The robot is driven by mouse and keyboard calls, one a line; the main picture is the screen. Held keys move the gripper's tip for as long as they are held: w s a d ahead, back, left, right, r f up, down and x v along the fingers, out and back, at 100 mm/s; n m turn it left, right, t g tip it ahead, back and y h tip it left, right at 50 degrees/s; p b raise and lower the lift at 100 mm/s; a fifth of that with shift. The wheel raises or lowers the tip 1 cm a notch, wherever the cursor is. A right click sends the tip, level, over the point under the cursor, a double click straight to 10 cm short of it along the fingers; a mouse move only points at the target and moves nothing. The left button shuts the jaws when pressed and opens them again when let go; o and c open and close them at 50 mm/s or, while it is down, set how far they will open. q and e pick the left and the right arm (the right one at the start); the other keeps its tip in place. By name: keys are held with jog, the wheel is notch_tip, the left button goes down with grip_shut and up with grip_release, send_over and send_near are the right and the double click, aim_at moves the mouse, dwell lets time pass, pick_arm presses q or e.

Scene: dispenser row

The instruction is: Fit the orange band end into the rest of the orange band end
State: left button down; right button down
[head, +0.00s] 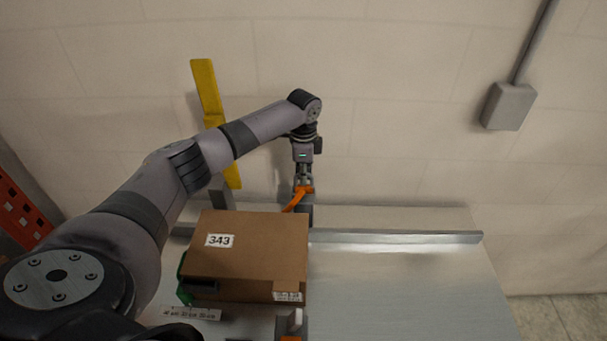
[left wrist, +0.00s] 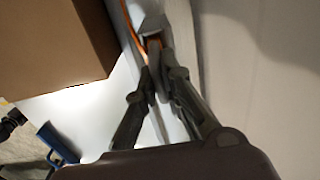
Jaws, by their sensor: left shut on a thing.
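My left gripper (head: 303,187) points down at the back of the metal table, just beyond the carton's far right corner. It is shut on the orange band end (head: 298,199), a narrow orange strip that slants down to the left behind the carton. In the left wrist view the fingers (left wrist: 160,75) are close together, with the thin orange band (left wrist: 130,24) beside a grey block (left wrist: 151,24). That grey block, likely the rest, also shows just below the gripper in the head view (head: 307,215). Whether the band end touches it is unclear. My right gripper is not in view.
A brown carton (head: 250,248) labelled 343 stands on the metal table (head: 400,285), left of the gripper. A metal rail (head: 400,237) runs along the back. A grey and orange fixture (head: 292,322) stands at the front. The table's right side is clear.

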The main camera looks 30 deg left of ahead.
pick_arm(q)
jog(key=c, duration=1.6)
grip_release()
jog(key=shift+c, duration=0.2)
notch_tip(320, 180, up, 12)
jog(key=shift+s, duration=0.15)
jog(key=shift+d+f, duration=0.1)
